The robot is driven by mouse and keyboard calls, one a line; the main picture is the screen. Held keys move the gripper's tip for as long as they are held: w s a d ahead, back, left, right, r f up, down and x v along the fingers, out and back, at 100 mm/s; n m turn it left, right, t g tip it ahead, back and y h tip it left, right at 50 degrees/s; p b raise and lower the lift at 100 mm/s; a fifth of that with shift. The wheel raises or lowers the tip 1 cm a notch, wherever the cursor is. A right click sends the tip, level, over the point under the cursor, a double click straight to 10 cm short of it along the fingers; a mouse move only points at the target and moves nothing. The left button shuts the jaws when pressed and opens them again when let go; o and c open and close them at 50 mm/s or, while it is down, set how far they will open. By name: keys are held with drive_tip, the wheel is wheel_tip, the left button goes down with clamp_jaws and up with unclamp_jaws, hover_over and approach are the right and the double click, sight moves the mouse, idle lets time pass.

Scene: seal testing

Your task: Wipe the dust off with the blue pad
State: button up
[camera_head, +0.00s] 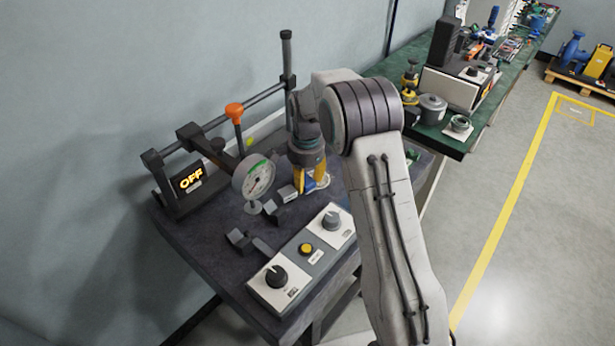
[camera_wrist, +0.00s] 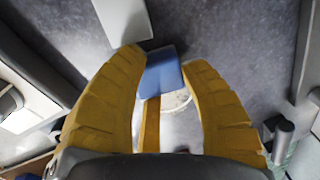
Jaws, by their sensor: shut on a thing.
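The blue pad (camera_wrist: 161,72) is between the yellow fingertips of my gripper (camera_wrist: 163,68) in the wrist view. My gripper is shut on it. In the head view my gripper (camera_head: 311,184) points down at the dark bench top, and a bit of the blue pad (camera_head: 310,185) shows between the fingers. A pale, mottled round patch (camera_wrist: 178,101), which looks like dust, lies under and beside the pad. It also shows in the head view (camera_head: 323,182) just right of the fingers. The fingers and pad hide part of it. I cannot tell whether the pad touches the bench.
On the bench (camera_head: 215,258) stand a round gauge (camera_head: 255,178), an orange-knobbed lever (camera_head: 235,110), a display reading OFF (camera_head: 189,180) and a control box (camera_head: 303,252) in front. A pale block (camera_wrist: 123,20) lies close to the pad. A green-topped bench (camera_head: 455,138) stands right.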

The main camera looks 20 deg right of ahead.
drive_tip(key=shift+s, duration=0.1)
drive_tip(key=shift+r+p, duration=2.2)
drive_tip(key=shift+r, duration=0.75)
drive_tip(key=shift+r, duration=0.1)
drive_tip(key=shift+r+p, duration=1.15)
drive_tip(key=shift+r, duration=0.3)
